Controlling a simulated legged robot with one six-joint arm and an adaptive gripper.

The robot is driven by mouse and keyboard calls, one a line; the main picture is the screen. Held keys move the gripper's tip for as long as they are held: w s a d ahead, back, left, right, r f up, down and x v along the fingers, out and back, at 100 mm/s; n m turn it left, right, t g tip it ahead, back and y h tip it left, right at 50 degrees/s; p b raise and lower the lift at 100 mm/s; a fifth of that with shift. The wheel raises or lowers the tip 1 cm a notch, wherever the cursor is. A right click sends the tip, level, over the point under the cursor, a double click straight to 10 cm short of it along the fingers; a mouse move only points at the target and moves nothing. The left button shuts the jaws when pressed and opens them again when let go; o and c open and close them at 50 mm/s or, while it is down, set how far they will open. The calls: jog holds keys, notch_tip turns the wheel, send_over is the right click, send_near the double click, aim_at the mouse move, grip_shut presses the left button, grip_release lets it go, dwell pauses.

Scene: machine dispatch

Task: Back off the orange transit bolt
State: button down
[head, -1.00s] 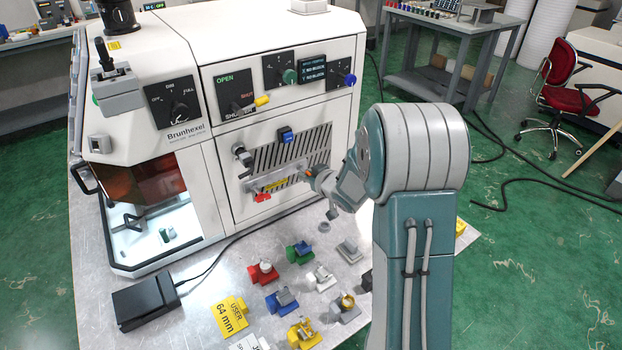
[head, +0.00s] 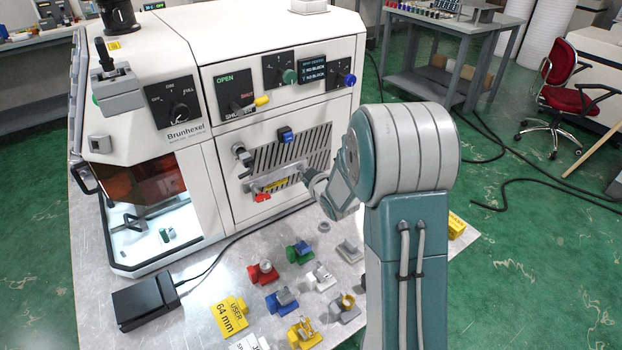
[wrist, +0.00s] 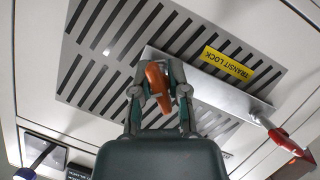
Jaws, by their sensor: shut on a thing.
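The orange transit bolt (wrist: 158,76) shows in the wrist view between my fingertips, in front of the metal bar and the slotted panel. My gripper (wrist: 161,90) is shut on it. Whether the bolt is still engaged in the bar cannot be told. In the head view my gripper (head: 306,176) is at the right end of the bar on the front of the white machine (head: 215,180); the bolt is hidden there.
A blue-tagged fitting (head: 286,134) sits above the bar and a grey knob (head: 243,156) to its left. Several coloured blocks, including a red one (head: 262,275), stand on the metal table below. A yellow USER 64 mm sign (head: 230,316) lies in front.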

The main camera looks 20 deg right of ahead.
jog(key=n+t+h, duration=0.1)
jog(key=n, duration=0.1)
jog(key=shift+n+h, duration=0.3)
jog(key=shift+n, duration=0.5)
jog(key=n+t+h, duration=0.1)
jog(key=n, duration=0.1)
jog(key=shift+n, duration=0.3)
jog(key=c, duration=0.6)
grip_release()
jog(key=shift+o, duration=0.2)
